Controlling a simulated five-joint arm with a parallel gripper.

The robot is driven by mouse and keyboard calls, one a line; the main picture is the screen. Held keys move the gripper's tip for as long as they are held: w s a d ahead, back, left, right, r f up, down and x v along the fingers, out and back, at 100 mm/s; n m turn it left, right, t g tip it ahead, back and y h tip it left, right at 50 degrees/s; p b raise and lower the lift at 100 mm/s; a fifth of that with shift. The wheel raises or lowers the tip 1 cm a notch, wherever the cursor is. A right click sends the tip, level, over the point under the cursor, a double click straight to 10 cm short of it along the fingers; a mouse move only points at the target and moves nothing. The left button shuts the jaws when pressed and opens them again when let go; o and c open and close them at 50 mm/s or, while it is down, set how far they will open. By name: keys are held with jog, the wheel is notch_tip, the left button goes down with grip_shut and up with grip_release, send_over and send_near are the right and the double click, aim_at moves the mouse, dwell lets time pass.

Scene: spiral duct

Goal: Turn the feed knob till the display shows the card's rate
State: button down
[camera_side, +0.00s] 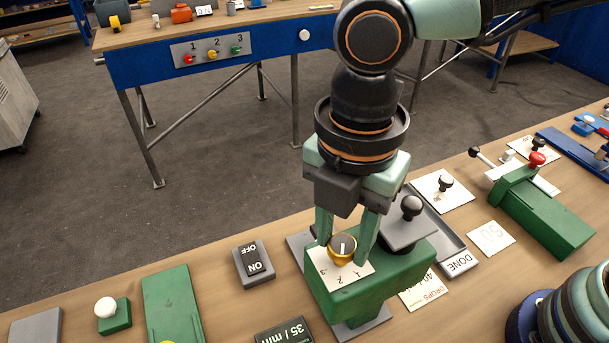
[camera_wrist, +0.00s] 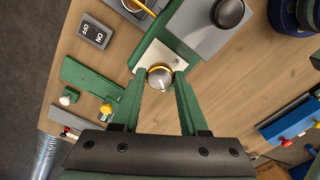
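The feed knob (camera_side: 343,248) is gold with a dark top and a white pointer line, on a white dial plate (camera_side: 341,273) with numbers, atop a green housing (camera_side: 372,292). My gripper (camera_side: 346,245) points down with one finger on each side of the knob. The wrist view shows the knob (camera_wrist: 160,78) between the fingertips; whether both touch it is unclear. The display (camera_side: 285,333) at the bottom edge reads "35 / min" and is partly cut off. A card (camera_side: 424,291) beside the housing reads "DROPS" and seemingly "40", partly hidden. A paler card (camera_side: 490,237) seems to read "50".
A black ball-topped part (camera_side: 411,208) stands close right of my gripper. An ON/OFF switch (camera_side: 254,263) is to the left, and a DONE key (camera_side: 460,262) to the right. A green block with a red-knobbed lever (camera_side: 540,215) stands farther right. Bare wood lies around the switch.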

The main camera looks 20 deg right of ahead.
aim_at(343, 244)
jog(key=shift+m, duration=1.1)
jog(key=shift+c, duration=2.2)
grip_release()
notch_tip(343, 244, up, 12)
